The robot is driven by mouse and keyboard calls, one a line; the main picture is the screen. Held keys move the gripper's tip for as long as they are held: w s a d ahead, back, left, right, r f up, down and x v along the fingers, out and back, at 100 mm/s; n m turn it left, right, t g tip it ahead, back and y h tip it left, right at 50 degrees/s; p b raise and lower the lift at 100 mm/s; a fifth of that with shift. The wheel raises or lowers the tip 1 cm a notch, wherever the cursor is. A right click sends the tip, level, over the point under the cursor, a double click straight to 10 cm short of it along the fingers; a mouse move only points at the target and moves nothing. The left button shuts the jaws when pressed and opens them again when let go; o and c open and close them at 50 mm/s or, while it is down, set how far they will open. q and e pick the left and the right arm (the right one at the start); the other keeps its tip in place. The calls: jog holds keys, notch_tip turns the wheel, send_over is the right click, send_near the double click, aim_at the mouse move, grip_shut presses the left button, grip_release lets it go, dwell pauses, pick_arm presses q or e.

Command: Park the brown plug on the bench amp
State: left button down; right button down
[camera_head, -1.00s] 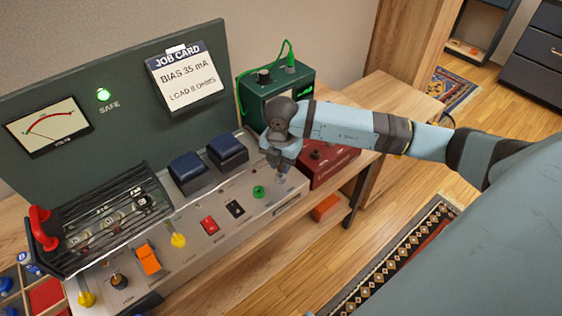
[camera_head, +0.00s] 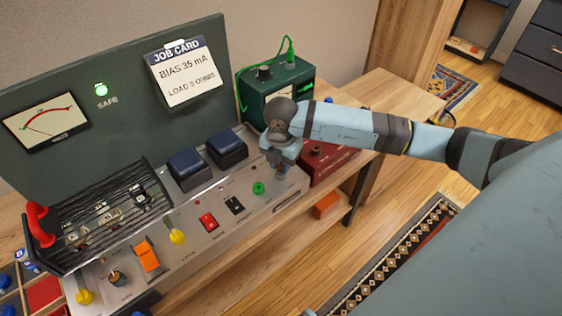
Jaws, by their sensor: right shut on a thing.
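The bench amp (camera_head: 190,222) is a long silver chassis with switches and coloured plugs on its top and a dark panel behind. My right gripper (camera_head: 281,173) is low over the amp's right end, fingers pointing down. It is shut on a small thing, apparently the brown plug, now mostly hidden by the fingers. I cannot tell whether the plug's tip is seated in a socket. A green plug or jack (camera_head: 258,188) is just left of the gripper. My left gripper is not in view.
A red box (camera_head: 325,162) stands right of the gripper and a green box (camera_head: 300,76) behind it. Two dark blue transformers (camera_head: 227,148) and a wire cage (camera_head: 110,212) sit on the amp. A job card (camera_head: 186,75) hangs on the dark panel (camera_head: 60,85).

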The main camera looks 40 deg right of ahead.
jog(key=shift+f+b, duration=0.3)
jog(key=shift+f, duration=0.2)
dwell(0.3)
jog(key=c, duration=0.9)
grip_release()
notch_tip(320, 180, up, 13)
jog(key=shift+f, duration=0.1)
jog(key=shift+r, duration=0.5)
